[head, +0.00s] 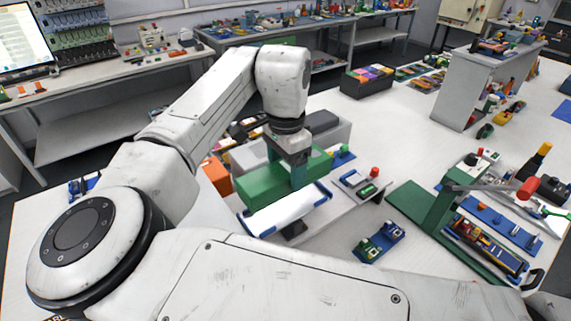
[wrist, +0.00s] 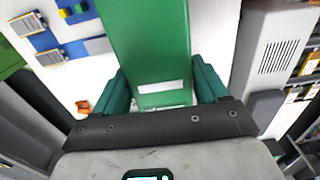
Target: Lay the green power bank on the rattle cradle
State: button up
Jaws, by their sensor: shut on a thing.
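The green power bank (head: 243,190) is a long green block, and my gripper (head: 297,176) is shut on it from above. In the wrist view, the power bank (wrist: 145,42) runs between my two teal fingers, with a pale label near its close end. What looks like the rattle cradle (head: 285,212) is a white bed with blue edges on a dark post. In the head view the power bank appears just behind and above the cradle, overlapping its far edge. I cannot tell whether they touch. My fingers hide part of the power bank.
A grey box (head: 332,133) stands behind my gripper and an orange box (head: 217,176) is at the left. A green stand with a red-knobbed lever (head: 528,188) is at the right. A small blue tray (head: 379,241) lies on the white surface, with free room around it.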

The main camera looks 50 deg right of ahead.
aim_at(286, 167)
jog(key=shift+f+b, duration=0.95)
jog(key=shift+f, duration=1.7)
jog(key=shift+p, duration=0.95)
jog(key=shift+f+b, duration=0.65)
jog(key=shift+f, duration=0.6)
jog(key=o, duration=1.4)
notch_tip(286, 167, up, 11)
jog(key=shift+f+b, duration=0.1)
jog(key=shift+b, duration=0.4)
